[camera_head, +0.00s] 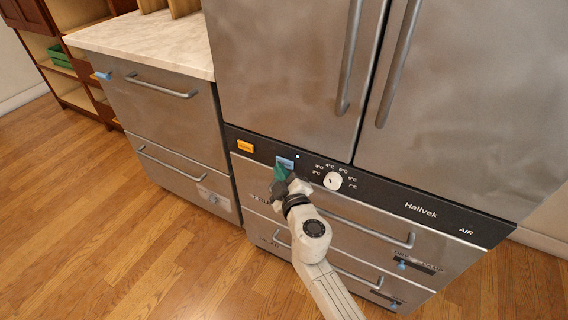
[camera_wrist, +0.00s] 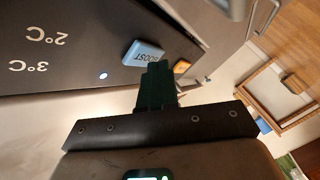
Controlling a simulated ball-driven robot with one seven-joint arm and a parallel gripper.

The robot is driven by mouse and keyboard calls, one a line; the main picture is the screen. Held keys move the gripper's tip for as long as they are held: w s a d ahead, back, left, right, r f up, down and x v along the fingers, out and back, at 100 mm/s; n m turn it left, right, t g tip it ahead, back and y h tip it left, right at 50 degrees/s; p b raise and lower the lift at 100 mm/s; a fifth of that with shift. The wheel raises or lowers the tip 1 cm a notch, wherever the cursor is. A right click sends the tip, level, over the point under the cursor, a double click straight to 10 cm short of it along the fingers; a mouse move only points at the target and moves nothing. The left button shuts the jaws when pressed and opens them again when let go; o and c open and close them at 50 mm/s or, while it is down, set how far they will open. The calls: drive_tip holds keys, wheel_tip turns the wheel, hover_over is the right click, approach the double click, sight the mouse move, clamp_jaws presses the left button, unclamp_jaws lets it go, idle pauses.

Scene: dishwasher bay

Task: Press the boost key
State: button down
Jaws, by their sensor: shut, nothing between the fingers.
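The boost key (camera_wrist: 143,52) is a light blue block labelled BOOST on the black control strip of the fridge. In the head view the blue key (camera_head: 285,163) sits between the orange key and the white dial, partly covered by my gripper. My gripper (camera_wrist: 157,70) has dark green fingers that are shut and empty. In the wrist view the fingertips overlap the lower right edge of the boost key. In the head view my gripper (camera_head: 281,168) is right at the key; I cannot tell whether it touches.
An orange key (camera_head: 245,146) is left of the boost key and also shows in the wrist view (camera_wrist: 182,66). A white dial (camera_head: 333,181) with temperature marks is to the right. A small lit light (camera_wrist: 103,76) is beside the key. Drawer handles (camera_head: 365,229) stick out below.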

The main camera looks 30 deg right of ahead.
drive_tip(key=shift+s+a, duration=0.25)
drive_tip(key=shift+a, duration=0.1)
drive_tip(key=shift+s+a+b, duration=0.2)
drive_tip(key=shift+s+a, duration=0.55)
drive_tip(key=shift+a, duration=0.3)
drive_tip(key=shift+s+a+b, duration=0.15)
drive_tip(key=shift+s+a, duration=0.6)
drive_tip(key=shift+a, duration=0.25)
drive_tip(key=shift+f, duration=0.1)
